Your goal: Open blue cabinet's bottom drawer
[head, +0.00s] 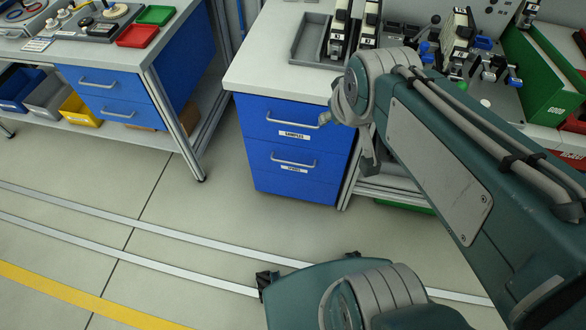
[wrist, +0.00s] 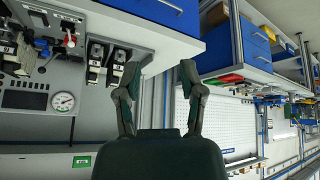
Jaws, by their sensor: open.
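The blue cabinet (head: 262,150) stands under a light worktop in the head view, with two drawer fronts that look closed. The bottom drawer (head: 280,182) has a horizontal grey bar handle (head: 293,162) above a small white label. The top drawer (head: 272,117) has a similar handle, its right end close to my arm in the picture. My gripper (wrist: 160,72) shows in the wrist view with two dark fingers spread apart and nothing between them. In that upside-down view, part of a blue drawer front (wrist: 160,10) shows at the top edge, beyond the fingertips.
A second bench with blue drawers (head: 100,84) and coloured bins stands at left. The worktop (head: 275,60) above the cabinet carries a grey tray (head: 308,38) and devices. A green box (head: 548,75) is at right. The floor (head: 190,215) before the cabinet is clear.

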